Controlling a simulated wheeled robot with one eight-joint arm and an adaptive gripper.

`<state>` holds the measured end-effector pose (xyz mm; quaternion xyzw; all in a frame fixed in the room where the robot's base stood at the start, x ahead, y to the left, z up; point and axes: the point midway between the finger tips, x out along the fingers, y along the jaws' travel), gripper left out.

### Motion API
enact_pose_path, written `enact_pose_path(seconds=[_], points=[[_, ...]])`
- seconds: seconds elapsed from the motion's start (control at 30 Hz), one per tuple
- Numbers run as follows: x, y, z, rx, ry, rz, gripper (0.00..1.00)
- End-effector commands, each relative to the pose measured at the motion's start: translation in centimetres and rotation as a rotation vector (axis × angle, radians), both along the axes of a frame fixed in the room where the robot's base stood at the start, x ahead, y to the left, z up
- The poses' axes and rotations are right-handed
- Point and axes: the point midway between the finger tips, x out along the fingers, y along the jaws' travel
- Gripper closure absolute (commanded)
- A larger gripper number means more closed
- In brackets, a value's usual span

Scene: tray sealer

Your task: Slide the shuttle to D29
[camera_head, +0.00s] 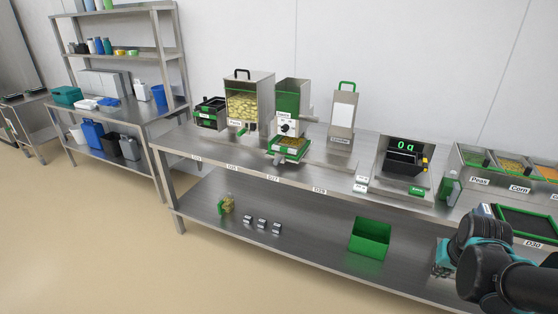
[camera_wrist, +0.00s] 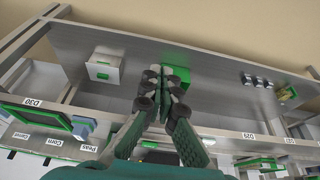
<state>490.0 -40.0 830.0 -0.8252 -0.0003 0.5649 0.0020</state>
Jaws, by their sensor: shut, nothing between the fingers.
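The shuttle appears to be the green-framed carriage (camera_head: 290,148) holding a tray of food, on a rail on the worktop under the white-faced dispenser. It is behind the D27 label (camera_head: 272,177), a little to its right. My gripper (camera_wrist: 168,74) is shut and empty. In the wrist view it covers part of the green bin on the lower shelf, and it is well apart from the shuttle. In the head view my dark arm at the lower right hides the fingers.
A hopper (camera_head: 247,100), a steel cabinet with a green handle (camera_head: 342,112) and a scale reading 0 g (camera_head: 405,158) stand on the worktop. The rail stretch right of the shuttle looks clear.

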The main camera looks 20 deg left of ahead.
Motion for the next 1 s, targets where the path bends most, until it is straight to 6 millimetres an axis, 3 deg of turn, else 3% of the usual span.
enact_pose_path(seconds=[0.03, 0.17, 0.27, 0.37, 0.57, 0.77, 1.0], points=[[0.0, 0.0, 0.0, 0.0, 0.0, 0.0, 0.97], [0.6, 0.1, 0.2, -0.01, 0.0, -0.002, 0.81], [2.5, 0.2, 0.8, -0.039, -0.002, -0.009, 0.69], [5.6, 0.8, 1.7, -0.089, -0.013, -0.025, 0.57], [12.9, 3.5, 3.2, -0.194, -0.075, -0.068, 0.57], [19.9, 8.8, 4.1, -0.273, -0.188, -0.104, 0.57], [26.6, 18.3, 4.3, -0.319, -0.374, -0.137, 0.57]])
